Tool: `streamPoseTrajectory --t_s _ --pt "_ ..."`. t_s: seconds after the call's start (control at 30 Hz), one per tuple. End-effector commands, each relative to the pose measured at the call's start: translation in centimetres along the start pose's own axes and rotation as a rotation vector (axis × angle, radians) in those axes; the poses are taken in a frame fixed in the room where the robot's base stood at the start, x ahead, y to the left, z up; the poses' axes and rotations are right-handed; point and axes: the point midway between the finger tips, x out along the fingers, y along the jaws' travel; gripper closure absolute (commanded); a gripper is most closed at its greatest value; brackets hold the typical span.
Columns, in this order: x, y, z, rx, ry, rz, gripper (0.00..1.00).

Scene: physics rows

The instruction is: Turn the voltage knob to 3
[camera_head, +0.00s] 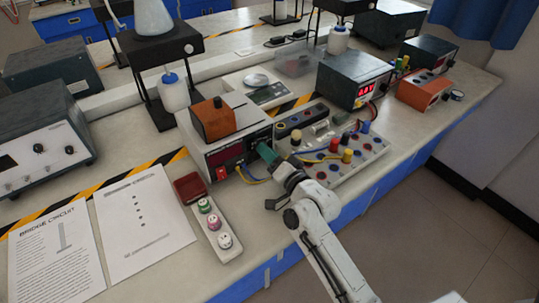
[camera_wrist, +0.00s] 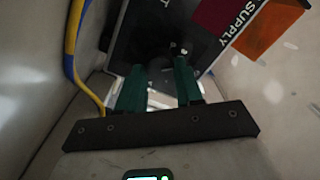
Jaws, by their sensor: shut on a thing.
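My gripper (camera_head: 268,154) reaches the right part of this panel. In the wrist view its two green fingers (camera_wrist: 160,84) point at the panel and are shut on a knob there. The fingers and shadow mostly hide the knob, so I cannot read its label, pointer or scale.
An orange-brown box (camera_head: 213,119) sits on the supply. Yellow and blue cables (camera_wrist: 72,55) run close beside my gripper. A terminal board (camera_head: 345,160) with leads lies to the right.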

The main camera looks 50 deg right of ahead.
Motion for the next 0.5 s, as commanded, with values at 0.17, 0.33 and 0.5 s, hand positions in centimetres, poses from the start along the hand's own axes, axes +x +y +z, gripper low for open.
streamPoseTrajectory --t_s 0.17,0.33,0.5 --pt "-0.04 0.11 0.2 -0.01 -0.005 0.002 0.95" --pt "-0.04 0.12 0.21 -0.009 -0.005 0.003 0.95" --pt "-0.04 0.11 0.2 -0.009 -0.005 0.003 0.59"
